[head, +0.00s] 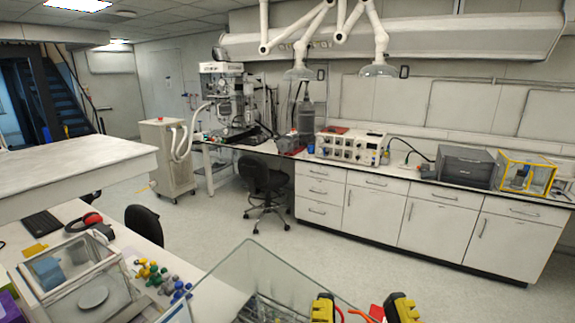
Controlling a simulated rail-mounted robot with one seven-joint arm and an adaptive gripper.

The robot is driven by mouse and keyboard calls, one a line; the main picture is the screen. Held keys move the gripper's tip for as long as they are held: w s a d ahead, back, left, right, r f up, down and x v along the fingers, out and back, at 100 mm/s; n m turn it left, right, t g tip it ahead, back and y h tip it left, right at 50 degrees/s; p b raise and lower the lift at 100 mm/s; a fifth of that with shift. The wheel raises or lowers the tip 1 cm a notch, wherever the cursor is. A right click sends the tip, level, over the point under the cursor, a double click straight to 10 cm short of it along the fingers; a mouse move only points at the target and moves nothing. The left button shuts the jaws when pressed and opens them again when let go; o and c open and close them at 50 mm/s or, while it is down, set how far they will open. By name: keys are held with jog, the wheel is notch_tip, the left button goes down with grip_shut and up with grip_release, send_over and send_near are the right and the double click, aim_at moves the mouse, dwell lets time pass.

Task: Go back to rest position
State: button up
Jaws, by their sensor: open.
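My gripper does not show in the head view, and no part of my arm can be made out for certain. The task names no other object. The view looks over a laboratory room, with a near bench at the lower left and a long wall bench (380,215) at the back right.
A glass-walled enclosure (255,270) and two yellow-and-black items (322,308) (402,307) stand close at the bottom. A balance (80,285) is lower left. Two chairs (262,180) (144,224) and a wheeled cabinet (167,165) stand on the floor. The floor between the benches is mostly open.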

notch_tip(320, 180, up, 20)
jog(key=p, duration=1.7)
jog(key=shift+r, duration=0.2)
